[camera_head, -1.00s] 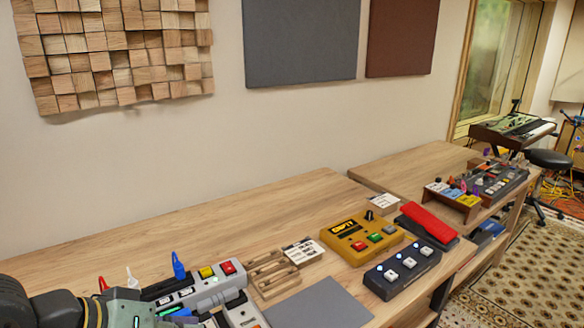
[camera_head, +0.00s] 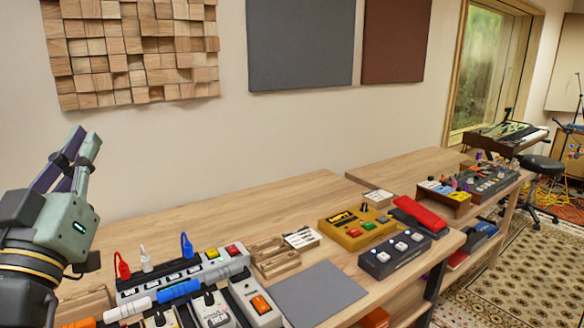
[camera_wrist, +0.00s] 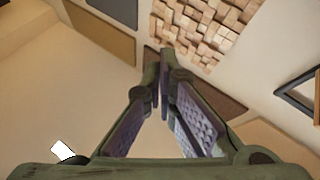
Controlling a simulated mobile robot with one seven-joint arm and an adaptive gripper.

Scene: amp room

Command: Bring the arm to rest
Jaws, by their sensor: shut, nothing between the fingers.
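My gripper (camera_head: 66,163) is raised at the left of the head view, above the near left end of the wooden bench (camera_head: 290,192). Its fingers point up and it holds nothing. My arm enters from the lower left and hides part of the bench's left end.
Below and right of my gripper stand a grey switch strip (camera_head: 185,272) with upright red, white and blue plugs, and several pedals. A yellow pedal (camera_head: 352,230) and a dark pedal (camera_head: 397,252) sit further right. A grey mat (camera_head: 315,292) is bare. Wood-block panel (camera_head: 135,50) hangs on the wall.

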